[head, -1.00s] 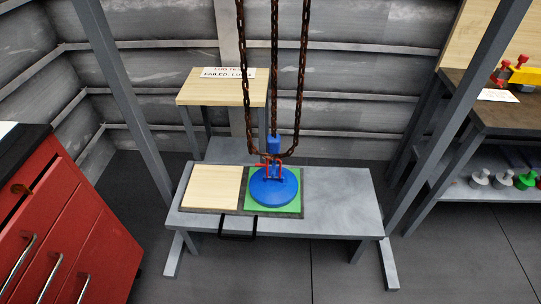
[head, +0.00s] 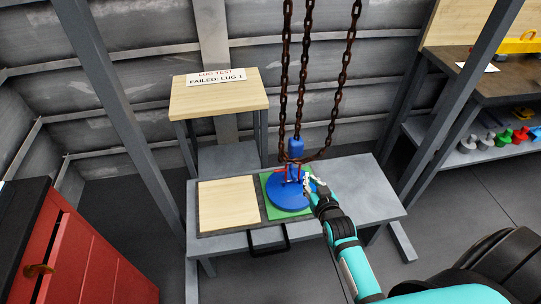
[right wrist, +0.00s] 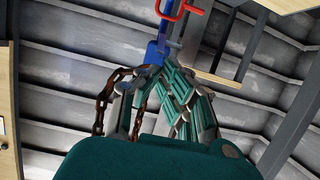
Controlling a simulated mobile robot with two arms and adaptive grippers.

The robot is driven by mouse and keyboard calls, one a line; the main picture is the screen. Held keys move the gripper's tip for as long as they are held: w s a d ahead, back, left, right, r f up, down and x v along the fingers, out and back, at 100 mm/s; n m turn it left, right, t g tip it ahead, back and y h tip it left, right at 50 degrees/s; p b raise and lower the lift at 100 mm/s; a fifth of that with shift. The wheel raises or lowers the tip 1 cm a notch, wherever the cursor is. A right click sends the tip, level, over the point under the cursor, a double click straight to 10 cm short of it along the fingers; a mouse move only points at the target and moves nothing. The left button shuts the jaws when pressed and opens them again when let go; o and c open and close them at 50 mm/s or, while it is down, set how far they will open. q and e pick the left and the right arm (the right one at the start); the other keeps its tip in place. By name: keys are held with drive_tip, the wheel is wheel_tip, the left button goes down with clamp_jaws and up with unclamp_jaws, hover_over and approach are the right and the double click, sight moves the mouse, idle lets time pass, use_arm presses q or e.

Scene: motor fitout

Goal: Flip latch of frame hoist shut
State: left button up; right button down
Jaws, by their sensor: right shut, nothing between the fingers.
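The frame hoist's rusty chains (head: 285,75) hang over the bench, with a blue hook block (head: 296,149) at their lower end. A red latch part (head: 281,171) shows just below the block, above a round blue weight (head: 288,196). My right gripper (head: 312,183) is beside the red and blue parts, on their right, shut and empty. In the right wrist view the red part (right wrist: 184,10) is at the top, beyond the gripper fingers (right wrist: 166,72), and a blue part (right wrist: 154,52) is close to them. Contact and the latch's exact position cannot be told. My left gripper is out of view.
The weight sits on a green pad (head: 268,184) beside a bare wooden square (head: 228,204) on the grey bench (head: 370,195). Hoist posts (head: 452,105) stand on both sides. A small table behind holds a sign (head: 217,77). A red cabinet (head: 75,262) is at left.

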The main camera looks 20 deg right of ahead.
sight(293, 162)
drive_tip(key=w, duration=0.3)
drive_tip(key=w+d, duration=0.1)
drive_tip(key=w, duration=0.3)
drive_tip(key=w+d+b, duration=0.1)
drive_tip(key=w, duration=0.2)
drive_tip(key=shift+w+d+f, duration=0.1)
drive_tip(key=shift+w+f, duration=0.05)
drive_tip(key=shift+f, duration=0.15)
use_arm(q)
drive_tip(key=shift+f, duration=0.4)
